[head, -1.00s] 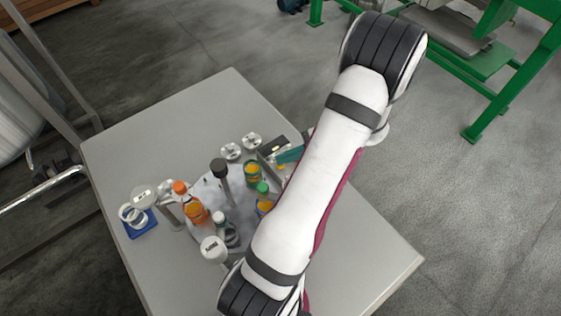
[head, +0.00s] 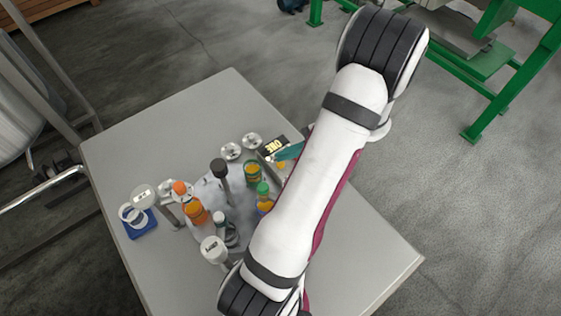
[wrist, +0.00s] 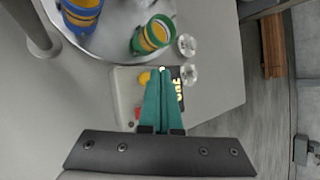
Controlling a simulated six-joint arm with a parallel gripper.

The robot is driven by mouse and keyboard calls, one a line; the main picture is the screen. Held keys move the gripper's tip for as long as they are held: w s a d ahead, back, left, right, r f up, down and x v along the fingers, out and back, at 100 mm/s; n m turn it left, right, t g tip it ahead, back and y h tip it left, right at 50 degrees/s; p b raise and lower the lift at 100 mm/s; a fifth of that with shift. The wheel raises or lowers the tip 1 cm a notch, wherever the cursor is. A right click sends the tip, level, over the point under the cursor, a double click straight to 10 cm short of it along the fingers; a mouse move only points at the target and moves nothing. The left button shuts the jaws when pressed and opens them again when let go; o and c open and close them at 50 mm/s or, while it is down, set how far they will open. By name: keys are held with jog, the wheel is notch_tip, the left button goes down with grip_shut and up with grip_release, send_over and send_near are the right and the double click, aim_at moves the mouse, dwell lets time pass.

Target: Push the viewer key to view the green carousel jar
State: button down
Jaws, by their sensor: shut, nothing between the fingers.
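The green carousel jar (wrist: 150,38), with a yellow-orange band, lies at the top centre of the wrist view; in the head view it stands on the grey round carousel (head: 205,195). The viewer is a grey box (wrist: 124,95) with a dark display (head: 273,147) showing lit yellow letters, partly covered. A yellow key (wrist: 144,78) and a red key (wrist: 138,112) show left of my fingers. My gripper (wrist: 161,73) has its teal fingers shut and empty. Their tips are over the viewer, at a small pale spot; I cannot tell whether they touch a key.
A blue jar (wrist: 80,14) and an orange bottle (head: 195,211) are on the carousel. A dark-topped post (head: 220,172) rises from its middle. Two round metal pieces (wrist: 187,45) sit beside the viewer. A blue stand (head: 140,224) is at left. The table's upper area is clear.

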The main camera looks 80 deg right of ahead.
notch_tip(320, 180, up, 5)
jog(key=shift+r, duration=0.1)
dwell(0.7)
jog(key=shift+w, duration=0.1)
dwell(0.5)
